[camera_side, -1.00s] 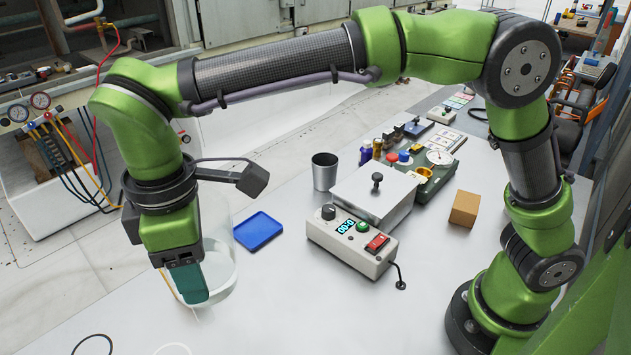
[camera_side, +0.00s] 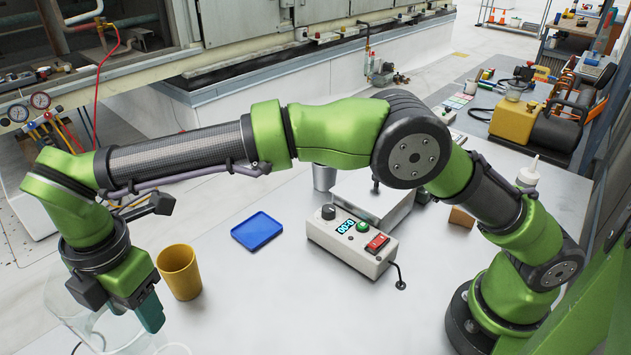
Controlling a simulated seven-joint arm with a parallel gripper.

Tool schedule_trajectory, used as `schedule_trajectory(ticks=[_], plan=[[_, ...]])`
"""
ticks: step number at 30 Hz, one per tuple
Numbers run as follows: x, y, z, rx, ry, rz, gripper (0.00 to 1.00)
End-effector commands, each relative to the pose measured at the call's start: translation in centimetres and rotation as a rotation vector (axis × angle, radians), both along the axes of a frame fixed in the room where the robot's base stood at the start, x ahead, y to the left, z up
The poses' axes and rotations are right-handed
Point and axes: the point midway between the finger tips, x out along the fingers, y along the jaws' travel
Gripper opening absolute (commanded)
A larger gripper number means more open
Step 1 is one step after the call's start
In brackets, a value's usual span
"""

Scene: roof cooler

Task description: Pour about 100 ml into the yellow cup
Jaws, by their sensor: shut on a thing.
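The yellow cup (camera_side: 179,273) stands upright on the grey table at the left, open at the top. My gripper (camera_side: 140,310) is at the lower left, just in front and to the left of the cup. It is shut on the teal handle of a clear jug (camera_side: 62,300). The jug shows faintly to the left of and below the gripper, partly hidden by it and near the picture's bottom edge. I cannot tell its liquid level or its exact tilt. I see no liquid stream into the cup.
A blue tray (camera_side: 257,231) lies right of the cup. The front middle is clear.

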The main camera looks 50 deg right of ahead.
Motion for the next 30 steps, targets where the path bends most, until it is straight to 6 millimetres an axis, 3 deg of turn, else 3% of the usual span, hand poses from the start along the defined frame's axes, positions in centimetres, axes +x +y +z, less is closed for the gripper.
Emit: schedule_trajectory(ticks=[7, 20, 30], plan=[[0.0, 0.0, -2.9, 0.001, -0.002, -0.002, 0.00], [0.1, 0.0, -3.2, 0.014, 0.005, 0.013, 0.00], [0.6, -1.3, -3.8, 0.137, 0.056, 0.025, 0.00]])
